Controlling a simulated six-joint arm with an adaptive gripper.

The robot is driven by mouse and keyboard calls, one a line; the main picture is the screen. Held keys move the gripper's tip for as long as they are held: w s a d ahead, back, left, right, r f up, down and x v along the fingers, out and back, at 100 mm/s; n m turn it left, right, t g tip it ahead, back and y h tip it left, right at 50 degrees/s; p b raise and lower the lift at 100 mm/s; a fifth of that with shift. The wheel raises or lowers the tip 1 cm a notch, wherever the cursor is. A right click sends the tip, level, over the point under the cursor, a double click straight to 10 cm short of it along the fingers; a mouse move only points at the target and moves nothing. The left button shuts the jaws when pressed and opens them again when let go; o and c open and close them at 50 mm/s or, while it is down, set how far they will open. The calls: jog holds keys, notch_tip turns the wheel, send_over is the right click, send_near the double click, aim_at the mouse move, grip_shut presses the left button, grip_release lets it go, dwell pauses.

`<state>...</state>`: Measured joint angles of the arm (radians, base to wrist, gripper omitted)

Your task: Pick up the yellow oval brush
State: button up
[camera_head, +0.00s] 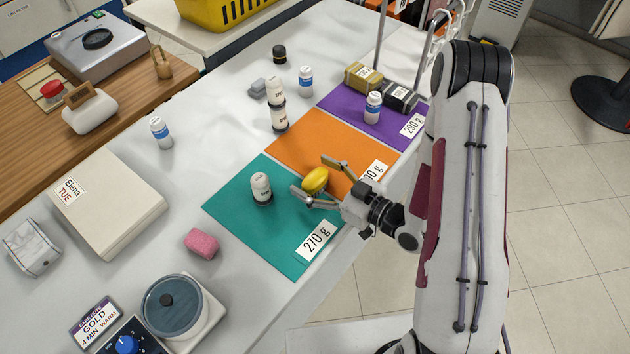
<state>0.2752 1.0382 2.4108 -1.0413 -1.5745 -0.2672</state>
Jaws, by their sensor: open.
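The yellow oval brush (315,180) lies near the border of the teal mat (240,228) and the orange mat (340,134). My gripper (310,176) is open, with one finger on each side of the brush. I cannot tell whether either finger touches it. The underside of the brush is hidden.
A white bottle (261,187) stands on the teal mat, left of my gripper. Stacked white bottles (278,105) stand beyond the orange mat's left edge. The purple mat (345,105) holds a blue-labelled bottle (373,107) and two blocks. A pink sponge (202,244) lies at lower left.

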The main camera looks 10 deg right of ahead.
aim_at(315, 177)
dwell(0.3)
jog(key=c, duration=1.3)
jog(key=shift+r, duration=0.15)
jog(key=shift+r, duration=4.8)
